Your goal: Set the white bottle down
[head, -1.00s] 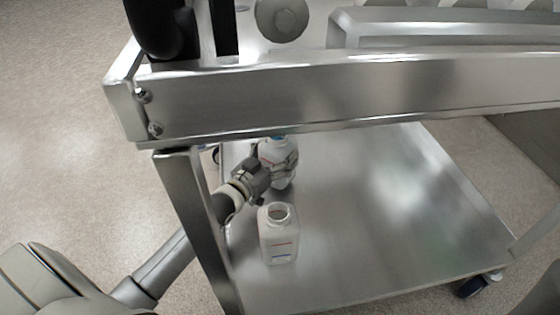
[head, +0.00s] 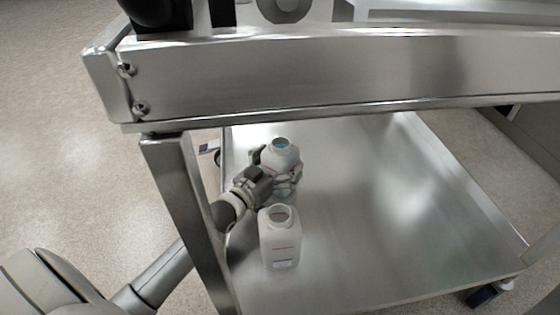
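A white bottle (head: 284,155) with a blue-tinted open mouth is upright at the left side of the cart's lower shelf (head: 370,220). My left gripper (head: 275,172) reaches in from the left, low on this bottle, with fingers on both sides of it. Whether they press on it is unclear. The bottle's base is partly hidden by the gripper, so its contact with the shelf is not clear. A second white, open-topped bottle (head: 279,240) with red and blue label marks stands on the shelf nearer to me. My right gripper is not in view.
The cart's upper rail (head: 330,80) spans above the bottles, and a front-left post (head: 184,215) stands beside my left arm. The shelf is clear to the right of the bottles. A grey round object (head: 284,8) and dark items are on the upper deck.

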